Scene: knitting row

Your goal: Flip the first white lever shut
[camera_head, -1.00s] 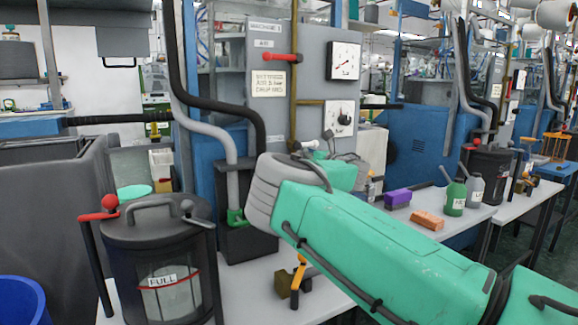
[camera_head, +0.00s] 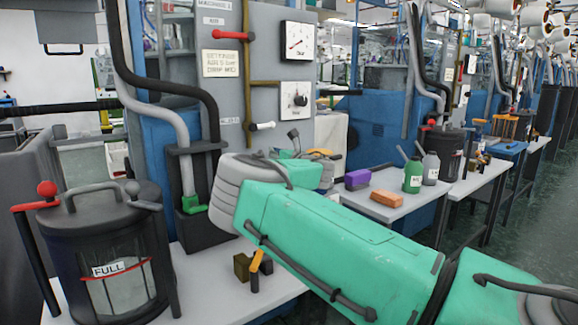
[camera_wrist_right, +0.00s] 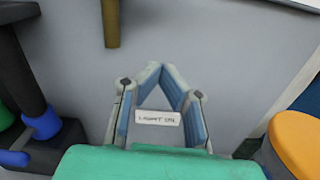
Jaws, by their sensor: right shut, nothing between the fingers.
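The white lever (camera_head: 262,126) is on the grey machine panel (camera_head: 262,20), below the lower gauge. Its short handle lies nearly level and points right from a dark pivot. My right arm crosses the head view in front of the bench, and its wrist sits below the lever; its fingers cannot be made out there. In the right wrist view my right gripper (camera_wrist_right: 161,72) is shut and empty, its fingertips together before the grey panel. A small white label (camera_wrist_right: 158,118) shows between the fingers. The lever cannot be made out in the wrist view. My left gripper is out of view.
A red lever (camera_head: 226,39) and two gauges are on the panel. A dark canister marked FULL (camera_head: 100,255) and an orange-handled valve (camera_head: 256,262) are on the near bench. A purple box (camera_head: 357,179), an orange block (camera_head: 387,198) and bottles stand to the right.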

